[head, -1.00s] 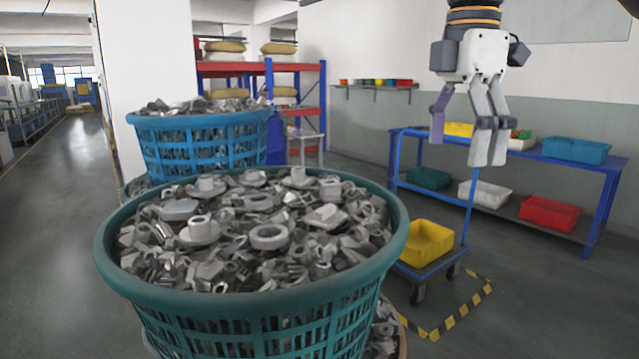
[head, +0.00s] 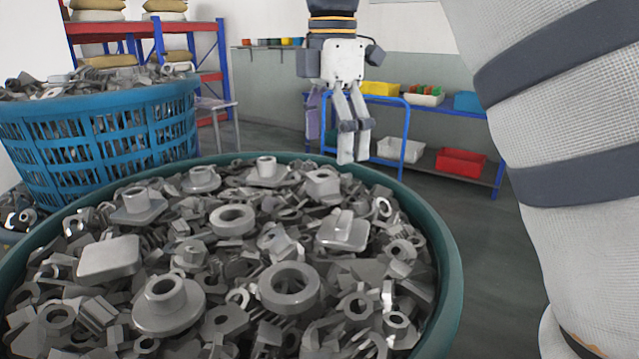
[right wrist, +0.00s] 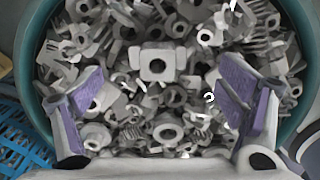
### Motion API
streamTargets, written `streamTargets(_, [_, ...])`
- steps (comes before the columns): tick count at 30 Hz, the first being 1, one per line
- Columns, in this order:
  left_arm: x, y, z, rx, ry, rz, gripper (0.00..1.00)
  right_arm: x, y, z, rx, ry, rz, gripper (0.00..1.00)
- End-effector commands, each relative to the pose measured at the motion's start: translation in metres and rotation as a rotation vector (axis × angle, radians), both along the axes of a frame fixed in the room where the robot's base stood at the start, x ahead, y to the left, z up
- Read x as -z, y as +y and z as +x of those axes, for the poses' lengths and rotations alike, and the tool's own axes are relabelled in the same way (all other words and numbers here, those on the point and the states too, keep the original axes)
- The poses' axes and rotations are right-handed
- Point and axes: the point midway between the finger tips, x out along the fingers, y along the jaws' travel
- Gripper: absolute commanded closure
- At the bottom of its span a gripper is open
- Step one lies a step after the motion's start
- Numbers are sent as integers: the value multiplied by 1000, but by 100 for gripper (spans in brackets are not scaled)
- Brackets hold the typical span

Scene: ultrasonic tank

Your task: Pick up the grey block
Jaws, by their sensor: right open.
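A teal basket (head: 452,285) full of mixed grey metal parts fills the front of the head view. A plain, rounded grey block (head: 108,258) lies on top of the pile at its left. Other blocky grey parts lie around it, so I cannot be sure which is the named one. My left gripper is not in view.
A blue basket (head: 105,130) of similar parts stands behind at the left. A red and blue shelf (head: 160,45) stands behind it. A blue trolley frame (head: 404,130) and a workbench with a red bin (head: 460,163) are at the back. Open floor shows right of the teal basket.

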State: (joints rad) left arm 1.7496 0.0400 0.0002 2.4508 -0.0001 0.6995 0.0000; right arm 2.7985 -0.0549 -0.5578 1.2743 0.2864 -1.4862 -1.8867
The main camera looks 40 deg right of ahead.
Motion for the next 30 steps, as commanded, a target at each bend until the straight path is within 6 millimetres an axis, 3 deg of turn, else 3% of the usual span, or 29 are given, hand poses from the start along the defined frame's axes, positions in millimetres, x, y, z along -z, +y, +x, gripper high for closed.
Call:
streamTargets(9, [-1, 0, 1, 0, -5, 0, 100, 53, 6, 2, 1, 3, 1, 12])
streamTargets(17, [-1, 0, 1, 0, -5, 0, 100, 58, 6, 2, 0, -1, 1, 12])
streamTargets(25, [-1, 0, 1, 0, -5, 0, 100, 58, 6, 2, 0, 0, 1, 70])
streamTargets(27, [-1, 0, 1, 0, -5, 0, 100, 58, 6, 2, 0, 0, 1, 71])
streamTargets(29, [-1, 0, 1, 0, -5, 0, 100, 58, 6, 2, 1, 1, 1, 84])
streamTargets(30, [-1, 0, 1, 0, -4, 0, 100, 59, 6, 2, 1, 1, 1, 83])
